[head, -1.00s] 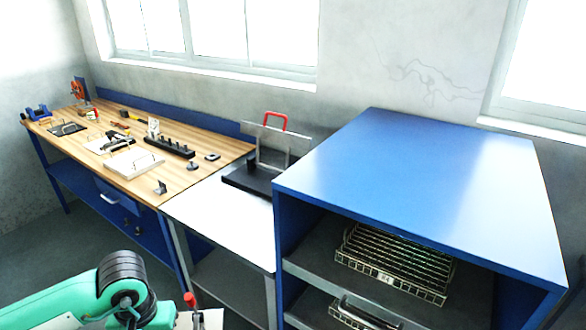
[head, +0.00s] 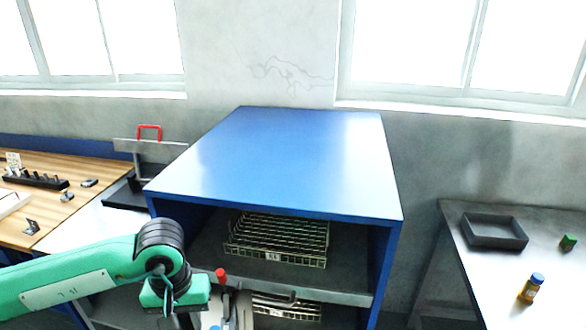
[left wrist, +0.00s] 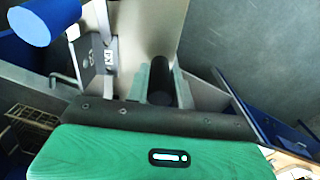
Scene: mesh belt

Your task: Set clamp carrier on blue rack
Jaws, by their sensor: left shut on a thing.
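The blue rack (head: 290,155) stands at the middle of the head view, its flat top bare and its open front towards me. My left gripper (left wrist: 160,80) is shut on a black rounded part of the clamp carrier. The carrier's grey plate and dark clamp fitting (left wrist: 96,55) show beside the fingers in the left wrist view. In the head view the clamp carrier (head: 238,310) shows partly at the bottom edge, with a red knob (head: 221,275), in front of the rack's lower shelves. My left fingertips are hidden there. My right gripper is not in view.
Wire baskets (head: 278,240) sit on the rack's shelves. A wooden workbench (head: 60,215) with small tools and a stand with a red handle (head: 150,132) are at left. At right, a grey table (head: 470,255) bears a black tray (head: 494,243), a bottle and a green block.

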